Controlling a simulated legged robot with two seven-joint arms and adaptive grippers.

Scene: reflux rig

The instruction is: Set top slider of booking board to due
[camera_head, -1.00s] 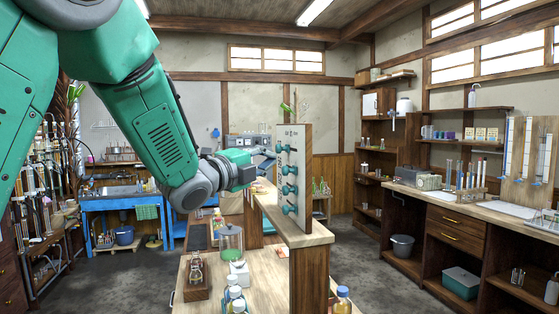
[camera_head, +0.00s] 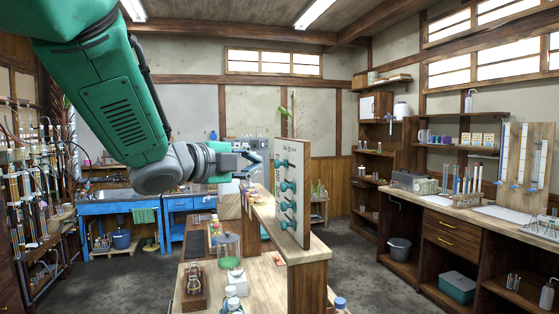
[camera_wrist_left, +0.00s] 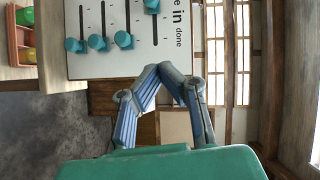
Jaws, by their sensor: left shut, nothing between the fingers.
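The booking board (camera_head: 298,208) stands upright on a wooden ledge, with several teal slider knobs down its face. The top slider knob (camera_head: 283,163) is also in the left wrist view (camera_wrist_left: 152,6), where the board appears sideways. There it sits away from the end marked "done", while the other knobs (camera_wrist_left: 97,43) sit lower in the picture, nearer that end. My left gripper (camera_head: 262,157) is shut and empty, just left of the board's upper part. My right gripper is out of view.
The wooden ledge (camera_head: 309,254) carries the board. A lower bench holds a glass jar (camera_head: 229,250) and bottles (camera_head: 234,285). A blue sink table (camera_head: 117,207) stands behind at left, and a long counter (camera_head: 462,210) runs along the right.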

